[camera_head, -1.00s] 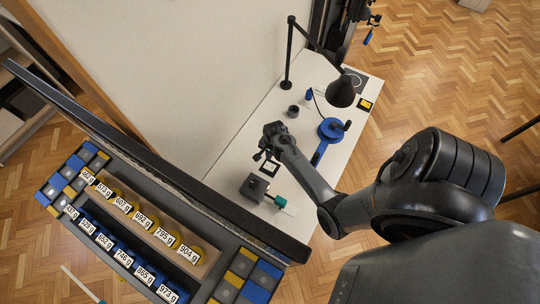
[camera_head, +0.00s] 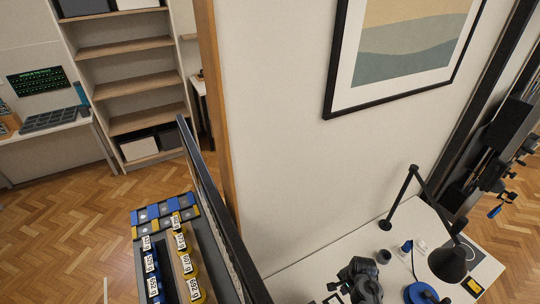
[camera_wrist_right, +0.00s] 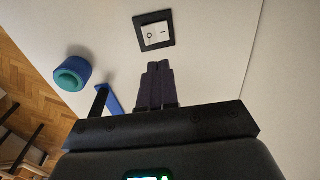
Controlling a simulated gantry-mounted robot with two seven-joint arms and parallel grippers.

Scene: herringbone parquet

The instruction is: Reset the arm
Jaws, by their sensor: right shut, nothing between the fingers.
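My right arm (camera_head: 366,279) enters at the bottom edge of the head view, over the white table. Its gripper (camera_head: 336,290) is small and dark there, close to the bottom edge. In the right wrist view, the two dark fingers of the right gripper (camera_wrist_right: 157,66) are pressed together with nothing between them. They point toward a black-framed white square with a small round mark (camera_wrist_right: 154,32) on the pale surface. I see a gap between the fingertips and the square's frame. My left gripper is in neither view.
A black desk lamp (camera_head: 452,262), a dark cup (camera_head: 385,255) and a round blue tool (camera_head: 420,293) are on the table. A rack of labelled weights (camera_head: 187,264) stands at lower left. In the wrist view, a blue-teal round thing (camera_wrist_right: 72,74) lies left of the fingers.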

